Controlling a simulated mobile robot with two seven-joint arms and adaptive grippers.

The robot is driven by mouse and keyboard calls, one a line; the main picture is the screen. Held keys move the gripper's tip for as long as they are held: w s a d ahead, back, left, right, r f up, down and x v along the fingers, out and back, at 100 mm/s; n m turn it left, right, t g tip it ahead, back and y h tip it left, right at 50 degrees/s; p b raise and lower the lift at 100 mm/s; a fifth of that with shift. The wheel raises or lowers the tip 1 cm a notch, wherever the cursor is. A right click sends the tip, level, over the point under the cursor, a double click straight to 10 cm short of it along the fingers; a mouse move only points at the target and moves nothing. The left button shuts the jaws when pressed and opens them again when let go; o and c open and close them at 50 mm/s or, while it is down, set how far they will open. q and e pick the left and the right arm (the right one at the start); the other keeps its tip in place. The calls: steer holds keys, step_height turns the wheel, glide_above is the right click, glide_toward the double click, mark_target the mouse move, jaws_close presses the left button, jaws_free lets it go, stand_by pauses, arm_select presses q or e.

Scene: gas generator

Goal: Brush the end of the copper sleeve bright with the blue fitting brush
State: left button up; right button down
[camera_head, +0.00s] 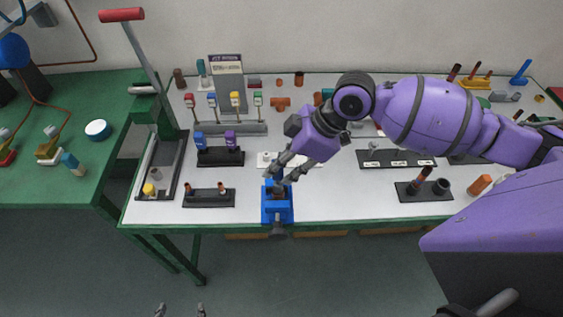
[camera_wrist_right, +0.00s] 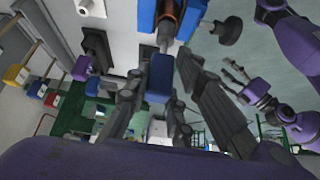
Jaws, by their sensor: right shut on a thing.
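The copper sleeve (camera_wrist_right: 168,14) is clamped in the blue vise (camera_head: 277,212) at the table's front edge; the vise also shows in the right wrist view (camera_wrist_right: 147,16). My right gripper (camera_head: 283,180) is just above the vise, shut on the blue fitting brush (camera_wrist_right: 160,78). The brush's grey end points at the sleeve's end; I cannot tell whether they touch. In the head view the fingers mostly hide brush and sleeve. My left gripper (camera_head: 180,309) is open and empty at the bottom edge, away from the table.
A black rack (camera_head: 220,157) with a blue and a purple piece stands left of the vise. A low black stand (camera_head: 208,199) is nearer. A red-handled lever tool (camera_head: 121,15) rises at the left. More black stands (camera_head: 425,192) are at the right.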

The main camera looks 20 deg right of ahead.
steer(key=shift+f+b, duration=0.35)
steer(key=shift+f, duration=1)
arm_select(q)
steer(key=shift+s+f, duration=0.55)
steer(key=shift+f, duration=0.05)
